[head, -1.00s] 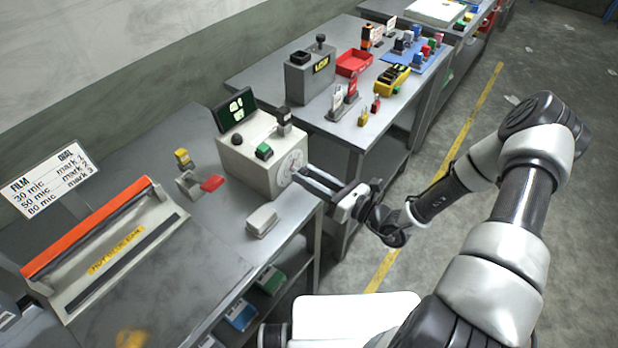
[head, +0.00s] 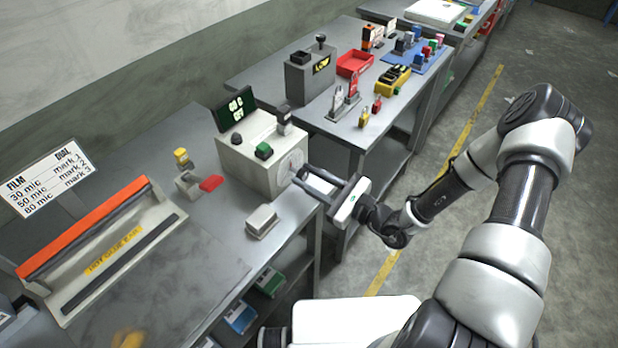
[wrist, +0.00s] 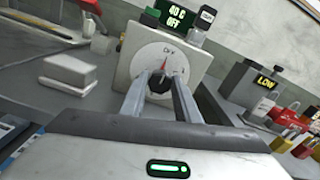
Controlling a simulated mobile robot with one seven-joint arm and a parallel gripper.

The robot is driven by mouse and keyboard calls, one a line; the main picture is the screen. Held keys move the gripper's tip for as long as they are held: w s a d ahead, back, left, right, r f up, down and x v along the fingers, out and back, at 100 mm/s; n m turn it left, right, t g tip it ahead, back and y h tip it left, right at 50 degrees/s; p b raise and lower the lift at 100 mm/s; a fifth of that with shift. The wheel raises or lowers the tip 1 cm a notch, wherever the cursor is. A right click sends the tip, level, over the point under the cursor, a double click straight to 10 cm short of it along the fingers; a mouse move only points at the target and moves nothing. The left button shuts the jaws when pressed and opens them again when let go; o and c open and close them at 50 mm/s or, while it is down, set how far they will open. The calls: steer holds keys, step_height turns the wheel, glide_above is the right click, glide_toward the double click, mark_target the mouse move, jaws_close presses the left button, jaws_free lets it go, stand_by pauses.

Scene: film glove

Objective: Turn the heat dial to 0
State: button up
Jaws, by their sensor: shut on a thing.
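The heat dial (wrist: 143,62) is a pale round disc on the front face of a white control box (head: 240,168). In the wrist view a small red pointer (wrist: 164,65) points up toward lettering at the top of the disc. The dial's black knob (wrist: 158,86) lies between my fingertips. My gripper (wrist: 160,78) is shut on the knob; it also shows in the head view (head: 299,172), reaching in from the right. The green display (wrist: 176,17) above the box seems to read "40 C" over "OFF". The dial's finer marks are too small to read.
A sealer with an orange bar (head: 85,228) and a white block (head: 261,222) share the bench. A green button (head: 264,150) and a dark knob top the box. Floor at right is clear.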

steer(key=shift+f, duration=0.1)
steer(key=o, duration=1)
steer(key=shift+o, duration=0.2)
steer(key=b+v, duration=0.2)
steer(key=v, duration=1.5)
steer(key=shift+s, duration=0.2)
steer(key=shift+d, duration=0.15)
